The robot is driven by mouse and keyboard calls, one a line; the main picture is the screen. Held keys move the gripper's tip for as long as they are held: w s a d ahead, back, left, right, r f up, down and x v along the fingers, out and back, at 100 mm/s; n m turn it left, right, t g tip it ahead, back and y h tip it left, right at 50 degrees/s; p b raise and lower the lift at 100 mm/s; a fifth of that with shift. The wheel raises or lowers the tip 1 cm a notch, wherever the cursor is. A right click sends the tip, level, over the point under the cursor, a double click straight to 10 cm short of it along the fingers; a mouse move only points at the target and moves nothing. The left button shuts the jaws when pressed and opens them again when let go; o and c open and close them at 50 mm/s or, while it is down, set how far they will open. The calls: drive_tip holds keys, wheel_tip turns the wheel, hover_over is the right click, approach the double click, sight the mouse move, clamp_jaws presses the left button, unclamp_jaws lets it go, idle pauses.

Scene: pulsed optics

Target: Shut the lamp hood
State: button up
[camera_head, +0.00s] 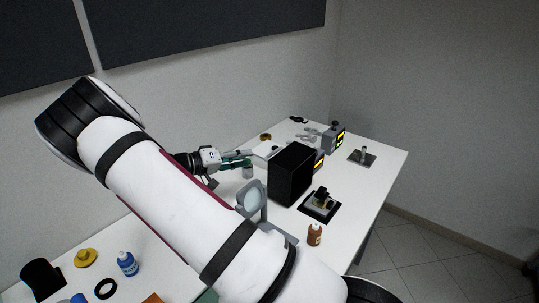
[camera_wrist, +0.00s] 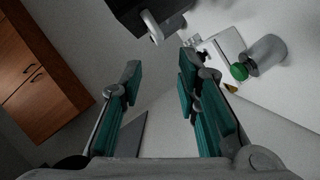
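A black box-shaped housing (camera_head: 290,173), which looks like the lamp hood, stands on the white table right of my gripper in the head view. In the wrist view a dark box (camera_wrist: 125,12), seemingly the same housing, is at the top edge, with a pale grey loop-like handle (camera_wrist: 151,27) on it. How far the hood is open I cannot tell. My gripper (camera_head: 247,161) has teal fingers. In the wrist view my gripper (camera_wrist: 158,76) is open, with nothing between its fingers, and the handle lies beyond the fingertips.
A round lens on a stand (camera_head: 252,197) is in front of the housing. A black mount (camera_head: 320,204) and a brown bottle (camera_head: 314,234) are to its right. A grey cylinder with a green end (camera_wrist: 262,56) is right of the fingers. The table's right front is mostly clear.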

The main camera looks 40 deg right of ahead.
sight(273, 153)
drive_tip(key=p+x, duration=0.1)
drive_tip(key=x, duration=1.1)
drive_tip(key=shift+d+f, duration=0.1)
drive_tip(key=shift+d, duration=0.05)
clamp_jaws()
